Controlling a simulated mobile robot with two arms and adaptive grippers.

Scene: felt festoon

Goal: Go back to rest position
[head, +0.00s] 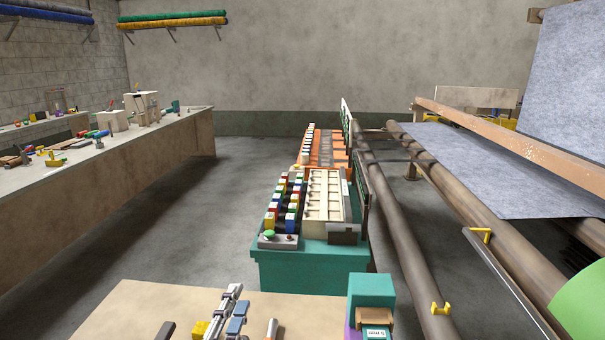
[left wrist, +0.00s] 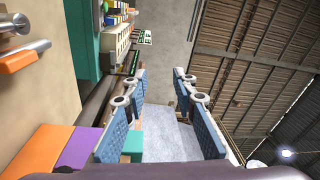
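My left gripper (head: 237,297) is over the near tan table in the head view, its fingers pointing away from me. In the left wrist view the two blue-padded fingers of the left gripper (left wrist: 160,78) stand well apart. Nothing is between them, so it is open and empty. No part of my right gripper shows in either view.
The tan tabletop (head: 125,315) holds a teal block (head: 371,289), a yellow block (head: 200,329) and small tools. Beyond stands a teal machine bench (head: 310,265) with coloured blocks. Rollers (head: 408,235) run at right, a long workbench (head: 150,150) at left. Open floor (head: 190,215) lies between.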

